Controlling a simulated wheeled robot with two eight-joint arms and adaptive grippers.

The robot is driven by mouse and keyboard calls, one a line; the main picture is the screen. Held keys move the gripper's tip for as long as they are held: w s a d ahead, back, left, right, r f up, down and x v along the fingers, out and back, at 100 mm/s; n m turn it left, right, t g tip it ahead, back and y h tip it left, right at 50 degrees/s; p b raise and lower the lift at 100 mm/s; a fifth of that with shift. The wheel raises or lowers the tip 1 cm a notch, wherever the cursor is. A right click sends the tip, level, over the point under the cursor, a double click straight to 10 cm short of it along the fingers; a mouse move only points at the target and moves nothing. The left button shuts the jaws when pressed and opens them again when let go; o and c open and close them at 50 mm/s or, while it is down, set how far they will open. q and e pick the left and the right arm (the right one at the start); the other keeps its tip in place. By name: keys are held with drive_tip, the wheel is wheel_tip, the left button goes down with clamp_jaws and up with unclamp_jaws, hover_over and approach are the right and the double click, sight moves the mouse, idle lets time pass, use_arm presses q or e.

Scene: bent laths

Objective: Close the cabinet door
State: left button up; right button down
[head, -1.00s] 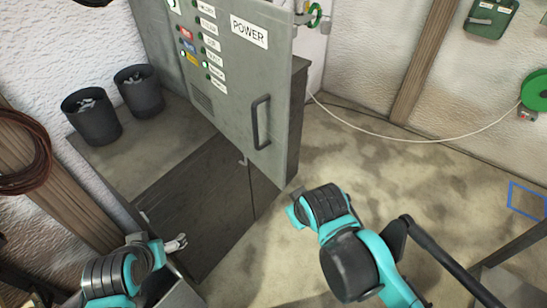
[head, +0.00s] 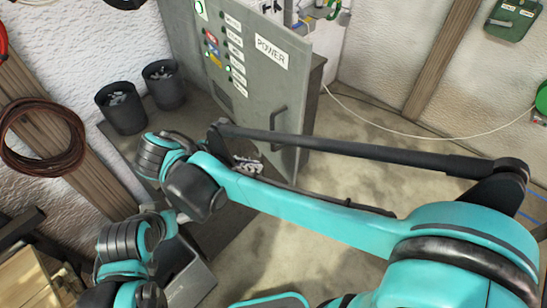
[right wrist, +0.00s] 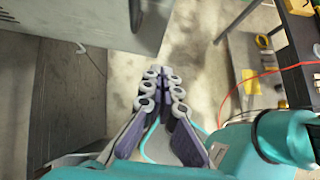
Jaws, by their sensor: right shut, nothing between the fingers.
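The grey cabinet door (head: 245,85) carries a POWER label, indicator lights and a dark handle (head: 277,125). It stands open, swung out from the cabinet (head: 312,95) behind it. A grey panel that looks like the door's lower part shows at the top left of the right wrist view (right wrist: 120,20). My right gripper (head: 248,163) is just below the door's lower part, partly behind my own arm. In the right wrist view its fingers (right wrist: 163,75) are together and empty, apart from the panel. My left gripper (head: 181,214) is mostly hidden at lower left.
Two black bins (head: 122,107) stand on the low dark cabinet left of the door. A coiled cable (head: 42,137) hangs on the left wall. A white cable crosses the floor at right. A dark-framed table (right wrist: 290,50) stands right in the right wrist view.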

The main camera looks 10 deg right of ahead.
sight(294, 162)
drive_tip(key=x, duration=0.4)
drive_tip(key=r+b+x, duration=0.1)
drive_tip(key=x, duration=0.2)
drive_tip(key=d+b+x, duration=0.1)
drive_tip(key=x, duration=0.3)
drive_tip(key=shift+w+d, duration=0.35)
drive_tip(key=shift+w, duration=0.05)
drive_tip(key=shift+w+d, duration=0.25)
drive_tip(key=shift+d, duration=0.25)
drive_tip(key=shift+d, duration=0.1)
